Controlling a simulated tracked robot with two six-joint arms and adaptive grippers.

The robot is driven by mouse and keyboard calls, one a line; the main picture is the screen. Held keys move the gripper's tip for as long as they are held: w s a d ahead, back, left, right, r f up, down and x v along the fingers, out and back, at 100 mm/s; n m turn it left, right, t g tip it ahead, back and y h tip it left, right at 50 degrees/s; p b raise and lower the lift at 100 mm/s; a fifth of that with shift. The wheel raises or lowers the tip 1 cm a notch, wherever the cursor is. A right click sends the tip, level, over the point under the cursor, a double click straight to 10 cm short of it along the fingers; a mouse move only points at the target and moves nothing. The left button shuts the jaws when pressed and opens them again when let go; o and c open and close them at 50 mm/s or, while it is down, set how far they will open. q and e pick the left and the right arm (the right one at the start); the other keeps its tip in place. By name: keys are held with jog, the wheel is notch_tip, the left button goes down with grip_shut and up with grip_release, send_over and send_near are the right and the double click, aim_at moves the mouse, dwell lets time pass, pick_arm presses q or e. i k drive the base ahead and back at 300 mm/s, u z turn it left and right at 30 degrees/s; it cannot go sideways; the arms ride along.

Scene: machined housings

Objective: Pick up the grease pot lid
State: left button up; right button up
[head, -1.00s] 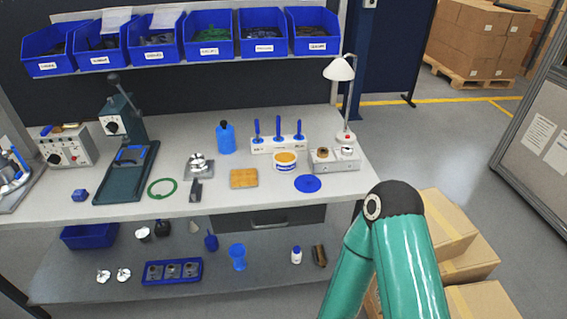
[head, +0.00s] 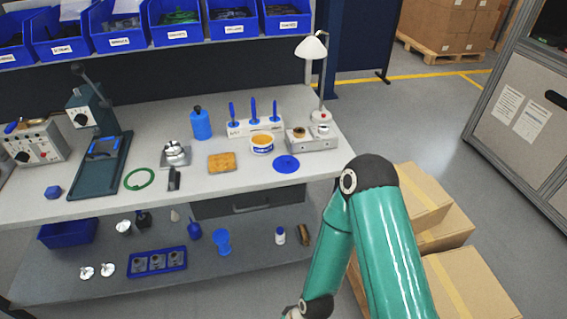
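The grease pot (head: 262,144) is a small white tub with a blue label and orange-yellow grease showing at its open top. It stands on the workbench (head: 222,187). A flat round blue disc, which looks like the grease pot lid (head: 286,164), lies on the bench just right of and in front of the pot, near the front edge, apart from it. My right arm is in view at the lower right, bent, with its gripper out of frame. My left gripper is not in view. Nothing touches the lid.
A lamp (head: 312,48) on a grey unit stands right of the pot. A tool stand (head: 255,127) with blue handles is behind it. An orange-brown block (head: 222,163) lies left. A lower shelf (head: 200,267) holds small parts. Cardboard boxes (head: 468,285) stand on the floor at right.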

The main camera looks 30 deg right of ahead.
aim_at(286, 164)
jog(key=k, duration=0.65)
jog(key=z, duration=0.55)
jog(key=i, duration=1.4)
jog(key=u, duration=0.55)
